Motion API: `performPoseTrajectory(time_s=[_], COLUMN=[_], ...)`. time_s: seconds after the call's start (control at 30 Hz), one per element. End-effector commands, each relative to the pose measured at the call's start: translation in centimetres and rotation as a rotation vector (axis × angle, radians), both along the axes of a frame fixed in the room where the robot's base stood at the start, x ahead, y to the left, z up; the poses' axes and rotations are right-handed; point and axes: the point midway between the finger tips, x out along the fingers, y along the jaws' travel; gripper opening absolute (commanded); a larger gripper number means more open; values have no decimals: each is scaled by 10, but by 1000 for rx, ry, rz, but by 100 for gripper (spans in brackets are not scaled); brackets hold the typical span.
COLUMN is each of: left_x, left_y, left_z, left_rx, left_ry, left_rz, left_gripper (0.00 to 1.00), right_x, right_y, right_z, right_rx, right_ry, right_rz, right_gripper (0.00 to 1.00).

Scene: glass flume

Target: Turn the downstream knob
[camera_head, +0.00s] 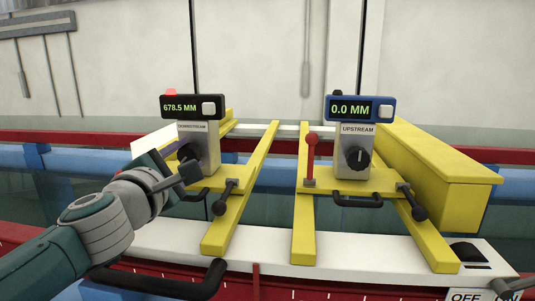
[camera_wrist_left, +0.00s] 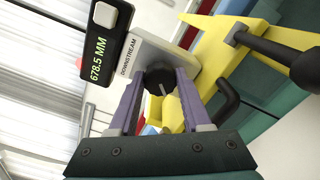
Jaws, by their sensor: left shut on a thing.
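The downstream knob (camera_wrist_left: 158,77) is a round black knob with a pale pointer line, on the white block labelled DOWNSTREAM (camera_head: 191,130). My left gripper (camera_wrist_left: 161,85) has its two purple fingers on either side of the knob and is shut on it. In the head view the left gripper (camera_head: 186,167) reaches the knob from the lower left and partly hides it. The black display above the block (camera_head: 180,107) reads 678.5 MM, with a pale square button beside it. My right gripper is not in view.
An upstream gauge with a blue-framed display (camera_head: 351,109) reads 0.0 MM, with its own black knob (camera_head: 358,158). A red-topped lever (camera_head: 312,147) stands to its left. Yellow rails (camera_head: 304,210) and black handles lie in front. An OFF/ON panel (camera_head: 482,296) is at bottom right.

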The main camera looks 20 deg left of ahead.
Motion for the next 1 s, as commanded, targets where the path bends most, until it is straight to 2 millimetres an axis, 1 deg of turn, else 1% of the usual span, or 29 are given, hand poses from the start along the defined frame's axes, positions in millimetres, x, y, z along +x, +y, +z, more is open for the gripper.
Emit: performPoseTrajectory(time_s=[0.07, 0.37, 0.6, 0.63, 0.87, 1.0], left_x=[0, 0, 0, 0, 0, 0], left_y=[0, 0, 0, 0, 0, 0], left_z=[0, 1, 0, 0, 0, 0], left_rx=[0, 32, 33, 33, 33, 33], left_ry=[0, 8, 8, 7, 7, 8], left_rz=[0, -1, -1, -1, -1, 0], left_gripper=[0, 0, 0, 52, 77, 78], right_x=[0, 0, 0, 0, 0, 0], right_y=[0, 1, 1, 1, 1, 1], right_z=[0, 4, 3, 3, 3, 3], right_rx=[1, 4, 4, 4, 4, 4], right_ry=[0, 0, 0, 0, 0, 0], right_rz=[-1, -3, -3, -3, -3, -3], right_gripper=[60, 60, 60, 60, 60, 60])
